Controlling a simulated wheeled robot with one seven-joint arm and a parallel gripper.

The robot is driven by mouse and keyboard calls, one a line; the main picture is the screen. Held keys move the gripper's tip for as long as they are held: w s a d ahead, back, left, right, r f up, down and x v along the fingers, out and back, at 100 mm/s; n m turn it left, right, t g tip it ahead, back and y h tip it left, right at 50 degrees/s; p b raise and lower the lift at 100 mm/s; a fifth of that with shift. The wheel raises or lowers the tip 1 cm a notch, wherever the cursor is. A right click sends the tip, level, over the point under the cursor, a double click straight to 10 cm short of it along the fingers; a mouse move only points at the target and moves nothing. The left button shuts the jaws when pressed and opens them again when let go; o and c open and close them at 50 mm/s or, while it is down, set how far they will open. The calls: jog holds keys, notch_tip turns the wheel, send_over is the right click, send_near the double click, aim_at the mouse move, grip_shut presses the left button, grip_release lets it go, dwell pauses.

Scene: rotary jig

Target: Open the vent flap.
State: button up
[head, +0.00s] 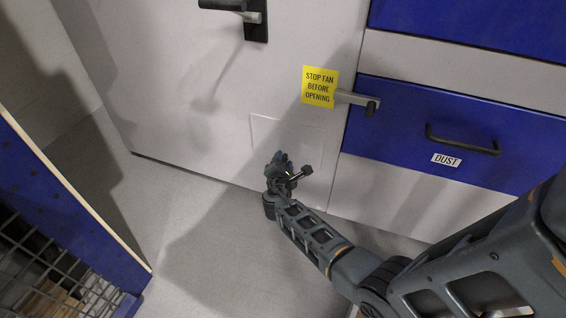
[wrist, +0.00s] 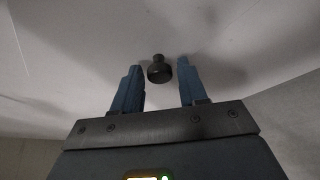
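A faint outlined rectangular panel (head: 290,130), which looks like the vent flap, sits low in the white door and lies flush with it. My gripper (head: 281,160) is in front of this panel, partly covering it. In the wrist view my gripper (wrist: 160,75) is open, with blue fingers on both sides of a dark round knob (wrist: 159,69) on a pale surface. The knob appears between the fingertips, with a narrow gap on each side. How far it reaches between them is unclear. In the head view the gripper hides the knob, or it cannot be told apart.
A yellow sign (head: 320,87) reads "STOP FAN BEFORE OPENING", beside a latch (head: 357,100). To the right is a blue panel (head: 400,135) with a black handle (head: 463,143) and a DUST label. A blue-sided mesh crate (head: 60,190) stands at left. Grey floor (head: 220,250) is clear between.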

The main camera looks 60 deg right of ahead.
grip_shut()
jog(key=shift+a+r+p, duration=0.1)
jog(key=shift+p, duration=0.2)
